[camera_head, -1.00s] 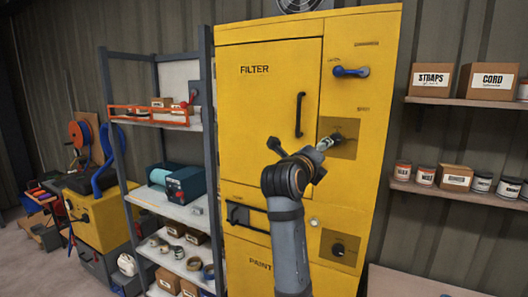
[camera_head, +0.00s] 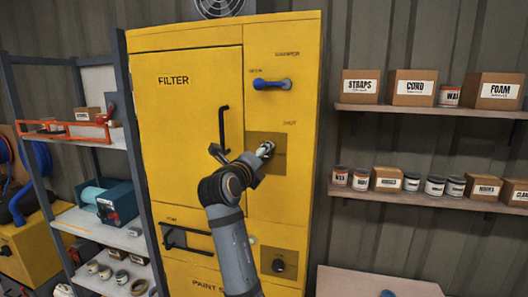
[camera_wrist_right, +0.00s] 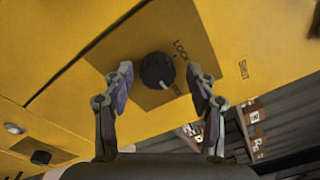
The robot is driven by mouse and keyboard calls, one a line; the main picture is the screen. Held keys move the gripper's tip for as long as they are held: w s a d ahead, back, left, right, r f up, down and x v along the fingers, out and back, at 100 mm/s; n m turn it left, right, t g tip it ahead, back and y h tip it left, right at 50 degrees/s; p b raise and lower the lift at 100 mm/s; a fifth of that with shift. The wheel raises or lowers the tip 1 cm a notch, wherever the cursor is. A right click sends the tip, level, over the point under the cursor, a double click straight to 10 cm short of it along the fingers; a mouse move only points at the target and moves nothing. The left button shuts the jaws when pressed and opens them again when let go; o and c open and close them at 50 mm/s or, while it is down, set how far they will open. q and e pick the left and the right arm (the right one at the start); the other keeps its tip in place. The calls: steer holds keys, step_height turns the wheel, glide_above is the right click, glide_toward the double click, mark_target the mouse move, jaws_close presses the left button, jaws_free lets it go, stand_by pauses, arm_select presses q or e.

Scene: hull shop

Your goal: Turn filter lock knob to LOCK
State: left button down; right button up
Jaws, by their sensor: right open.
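The yellow cabinet (camera_head: 192,120) carries a door marked FILTER. In the right wrist view a round black knob (camera_wrist_right: 157,70) sits on a brownish square plate (camera_wrist_right: 135,48), with the word LOCK printed at its right. A pale mark shows at the knob's lower right side, away from that word. My right gripper (camera_wrist_right: 160,88) is open, its fingers on either side of the knob; I cannot tell whether they touch it. In the head view my right gripper (camera_head: 265,149) is at the same plate (camera_head: 280,163) and hides the knob. My left gripper is out of view.
A blue handle (camera_head: 270,84) sits above the plate. Another dark knob (camera_head: 278,265) is below it. The door has a black bar handle (camera_head: 223,128). Shelves with boxes stand right (camera_head: 430,110), and a grey rack (camera_head: 100,228) stands left.

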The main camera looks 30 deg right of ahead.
steer(key=shift+a, duration=0.3)
steer(key=shift+w+d+f, duration=0.1)
steer(key=shift+w+d, duration=0.1)
steer(key=shift+w, duration=0.05)
steer(key=c, duration=0.5)
steer(key=shift+d, duration=0.1)
steer(key=c, duration=0.6)
arm_select(q)
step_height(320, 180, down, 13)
steer(key=b, duration=1.2)
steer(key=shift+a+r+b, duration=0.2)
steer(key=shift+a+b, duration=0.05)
steer(key=shift+b, duration=0.1)
arm_select(e)
steer(key=shift+s+f+n+t, duration=0.15)
steer(key=shift+n+t, duration=0.1)
steer(key=shift+n, duration=2.85)
steer(key=shift+w+f+n+t, duration=0.1)
steer(key=shift+f+n+t, duration=0.1)
steer(key=shift+n, duration=2.9)
steer(key=shift+s+f+n+t, duration=0.15)
steer(key=shift+n+t, duration=0.1)
steer(key=shift+n, duration=2.85)
steer(key=shift+c, duration=0.2)
steer(key=shift+n, duration=0.3)
